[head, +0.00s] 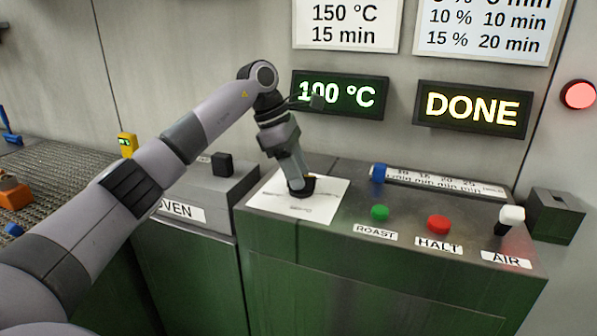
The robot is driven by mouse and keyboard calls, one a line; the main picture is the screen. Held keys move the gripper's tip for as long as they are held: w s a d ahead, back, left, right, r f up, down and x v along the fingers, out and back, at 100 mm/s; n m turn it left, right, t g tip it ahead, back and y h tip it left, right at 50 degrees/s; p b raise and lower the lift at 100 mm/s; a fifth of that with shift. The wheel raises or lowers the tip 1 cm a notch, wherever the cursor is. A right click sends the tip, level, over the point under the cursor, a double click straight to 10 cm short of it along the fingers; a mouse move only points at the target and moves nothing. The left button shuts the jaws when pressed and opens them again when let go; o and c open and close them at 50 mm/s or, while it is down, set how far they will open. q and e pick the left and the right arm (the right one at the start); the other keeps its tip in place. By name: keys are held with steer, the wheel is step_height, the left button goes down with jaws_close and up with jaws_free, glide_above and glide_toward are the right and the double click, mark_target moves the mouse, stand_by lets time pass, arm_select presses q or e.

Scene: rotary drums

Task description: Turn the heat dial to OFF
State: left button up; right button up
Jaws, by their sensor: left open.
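The heat dial (303,192) is a dark round knob on a white plate (324,209) on top of the metal console. Its pointer and most of the plate's markings are hidden or too small to read. My left gripper (299,181) reaches down from above, its fingers open at the dial. I cannot tell whether the fingers touch the knob. A green display (339,95) on the wall behind reads 100 °C. My right gripper is not in view.
The console also has a blue slider knob (378,173), a green ROAST button (380,212), a red HALT button (438,223) and a white-topped AIR lever (511,218). A DONE display (472,109) is lit. A lower OVEN box (207,188) stands left.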

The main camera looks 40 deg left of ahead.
arm_select(q)
steer(key=shift+w+d+f, duration=0.1)
steer(key=shift+f, duration=0.1)
steer(key=shift+c, duration=0.3)
jaws_close()
steer(key=shift+n, duration=0.3)
steer(key=n, duration=0.1)
steer(key=n+t+p, duration=0.1)
steer(key=n, duration=0.1)
steer(key=shift+s+n+y, duration=0.2)
steer(key=shift+n+y, duration=0.1)
steer(key=shift+y, duration=0.1)
steer(key=n, duration=0.1)
steer(key=n+t+y, duration=0.1)
steer(key=n, duration=0.1)
steer(key=shift+d+f+n+p, duration=0.1)
steer(key=shift+d+n+p, duration=0.1)
steer(key=shift+n+p, duration=0.1)
steer(key=n, duration=0.1)
steer(key=n+y, duration=0.1)
steer(key=n, duration=0.1)
steer(key=shift+d+n+t+y, duration=0.1)
steer(key=shift+n+t+y, duration=0.2)
steer(key=shift+d+f+n+y, duration=0.1)
steer(key=shift+n+y, duration=0.7)
steer(key=shift+n, duration=1.5)
steer(key=shift+s, duration=0.1)
